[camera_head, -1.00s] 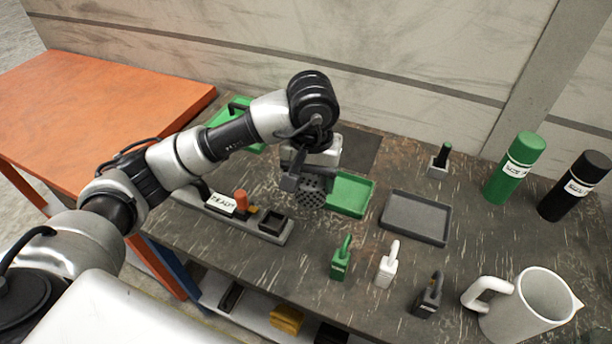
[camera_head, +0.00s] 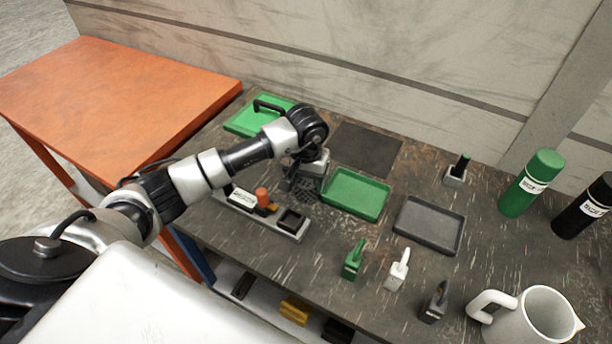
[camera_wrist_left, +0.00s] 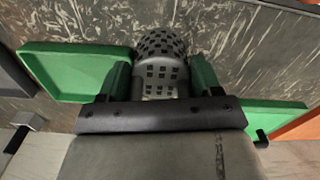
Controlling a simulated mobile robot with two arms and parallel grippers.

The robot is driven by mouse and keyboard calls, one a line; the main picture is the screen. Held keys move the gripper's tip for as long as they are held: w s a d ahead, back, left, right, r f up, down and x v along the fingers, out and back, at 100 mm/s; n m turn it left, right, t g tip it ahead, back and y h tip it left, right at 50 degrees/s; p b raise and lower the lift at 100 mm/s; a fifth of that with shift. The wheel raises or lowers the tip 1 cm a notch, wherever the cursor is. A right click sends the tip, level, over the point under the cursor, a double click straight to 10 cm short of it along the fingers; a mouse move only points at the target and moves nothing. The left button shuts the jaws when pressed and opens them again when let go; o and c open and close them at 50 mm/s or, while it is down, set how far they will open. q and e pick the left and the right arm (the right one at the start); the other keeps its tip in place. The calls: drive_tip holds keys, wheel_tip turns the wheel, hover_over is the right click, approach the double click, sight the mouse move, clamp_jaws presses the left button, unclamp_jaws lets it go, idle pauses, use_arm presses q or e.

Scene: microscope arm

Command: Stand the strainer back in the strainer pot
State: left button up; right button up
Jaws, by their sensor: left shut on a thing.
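The strainer (camera_head: 306,190) is a grey, rounded piece full of square holes. In the head view it hangs under my left gripper (camera_head: 303,172), just left of the green tray, partly hidden by the wrist. In the left wrist view the strainer (camera_wrist_left: 160,47) shows between the two fingers of my left gripper (camera_wrist_left: 160,84), which is shut on it. Whether it touches the table cannot be told. No vessel is clearly marked as the strainer pot; a small black square cup (camera_head: 292,219) stands in the rack in front. My right gripper is out of view.
A green tray (camera_head: 356,193) and a grey tray (camera_head: 429,225) lie right of the gripper. A green board with a black handle (camera_head: 250,121) is behind left. Small handled items, a white jug (camera_head: 531,322) and two bottles (camera_head: 531,184) stand at right. A dark mat (camera_head: 367,148) is bare.

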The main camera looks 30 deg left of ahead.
use_arm(q)
drive_tip(key=shift+f, duration=0.15)
drive_tip(key=o, duration=1)
drive_tip(key=shift+c, duration=0.2)
